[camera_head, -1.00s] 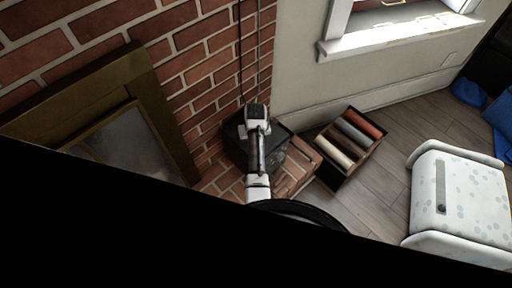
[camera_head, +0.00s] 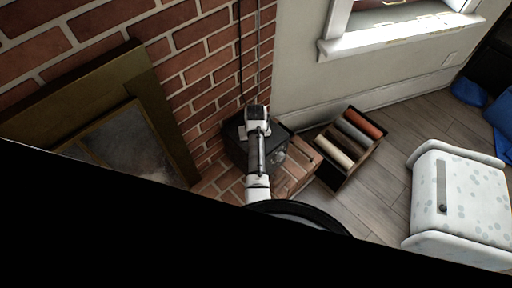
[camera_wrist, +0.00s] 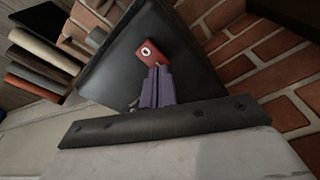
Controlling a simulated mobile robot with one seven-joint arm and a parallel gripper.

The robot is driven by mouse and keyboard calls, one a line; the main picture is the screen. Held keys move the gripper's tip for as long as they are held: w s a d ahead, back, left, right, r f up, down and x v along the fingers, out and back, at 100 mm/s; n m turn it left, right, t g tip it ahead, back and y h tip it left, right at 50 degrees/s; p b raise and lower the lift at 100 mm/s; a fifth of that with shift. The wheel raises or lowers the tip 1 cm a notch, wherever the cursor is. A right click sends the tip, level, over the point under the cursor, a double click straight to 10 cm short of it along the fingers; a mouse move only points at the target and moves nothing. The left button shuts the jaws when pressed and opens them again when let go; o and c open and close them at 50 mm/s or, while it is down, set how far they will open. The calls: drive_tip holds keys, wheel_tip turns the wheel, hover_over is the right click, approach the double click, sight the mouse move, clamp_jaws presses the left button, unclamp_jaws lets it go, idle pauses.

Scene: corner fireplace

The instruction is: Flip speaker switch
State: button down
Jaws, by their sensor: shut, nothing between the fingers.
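The speaker is a black box (camera_head: 278,151) on the brick ledge by the brick wall, partly hidden under my arm in the head view. In the wrist view its dark face (camera_wrist: 118,62) fills the upper middle. A small red switch with a white ring (camera_wrist: 148,52) stands out on that face. My gripper (camera_wrist: 155,78) is shut and empty, its narrow fingertips just below the red switch and overlapping its lower edge in the picture. I cannot tell whether they touch it. In the head view my gripper's tip is hidden and the switch does not show.
A crate with several coloured rolls (camera_head: 346,143) stands on the floor right of the speaker. A framed fireplace opening (camera_head: 125,145) is at the left. A white spotted piece of furniture (camera_head: 460,200) stands at the right. Brick wall rises behind the speaker; wooden floor lies open between crate and furniture.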

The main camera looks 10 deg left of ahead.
drive_tip(key=shift+f, duration=0.45)
drive_tip(key=shift+r, duration=0.15)
wheel_tip(320, 180, up, 7)
drive_tip(key=p, duration=0.6)
drive_tip(key=shift+p, duration=0.3)
idle(0.4)
